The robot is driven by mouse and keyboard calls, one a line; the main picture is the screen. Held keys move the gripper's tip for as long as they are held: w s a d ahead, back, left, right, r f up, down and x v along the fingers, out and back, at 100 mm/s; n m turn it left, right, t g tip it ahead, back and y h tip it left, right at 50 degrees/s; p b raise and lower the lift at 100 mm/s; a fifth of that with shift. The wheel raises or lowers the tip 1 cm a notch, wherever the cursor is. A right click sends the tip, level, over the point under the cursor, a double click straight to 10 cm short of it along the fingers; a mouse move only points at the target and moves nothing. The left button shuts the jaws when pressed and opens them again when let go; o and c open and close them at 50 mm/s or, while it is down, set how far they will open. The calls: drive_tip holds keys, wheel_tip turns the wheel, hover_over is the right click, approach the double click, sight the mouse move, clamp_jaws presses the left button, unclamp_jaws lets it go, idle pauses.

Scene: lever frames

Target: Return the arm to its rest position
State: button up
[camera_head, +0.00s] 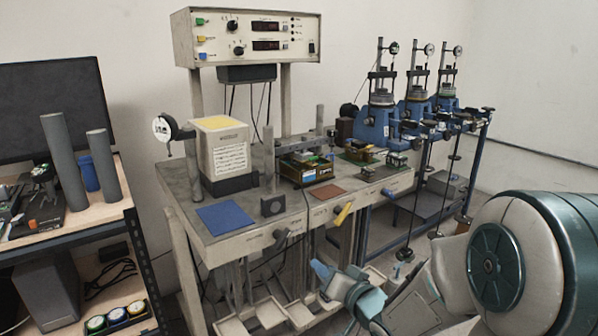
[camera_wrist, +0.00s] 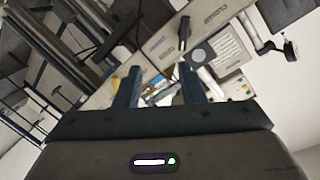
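My gripper (camera_head: 338,284) is at the lower middle of the head view, in front of the workbench and below the level of its top. My arm reaches in from the lower right. In the wrist view the two dark fingers of my gripper (camera_wrist: 160,85) stand apart with nothing held between them, so it is open. The bench front is beyond the fingers. A yellow-handled lever (camera_head: 343,213) and a dark lever (camera_head: 280,236) stick out from the bench's front edge, apart from my gripper.
Blue test frames (camera_head: 377,128) are at the back right. A wooden shelf (camera_head: 75,218) with grey cylinders is at left.

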drive_tip(key=s+d+r+g+h+p, duration=0.5)
drive_tip(key=s+d+r+h+p, duration=0.1)
drive_tip(key=d+h, duration=0.2)
drive_tip(key=s+r+n+g+p, duration=0.1)
drive_tip(key=s+r+g+p, duration=0.1)
drive_tip(key=s, duration=0.6)
drive_tip(key=s+r+g+p, duration=0.3)
drive_tip(key=s+r+g, duration=0.1)
drive_tip(key=s, duration=0.4)
drive_tip(key=shift+s+a+n, duration=0.15)
drive_tip(key=shift+n, duration=0.25)
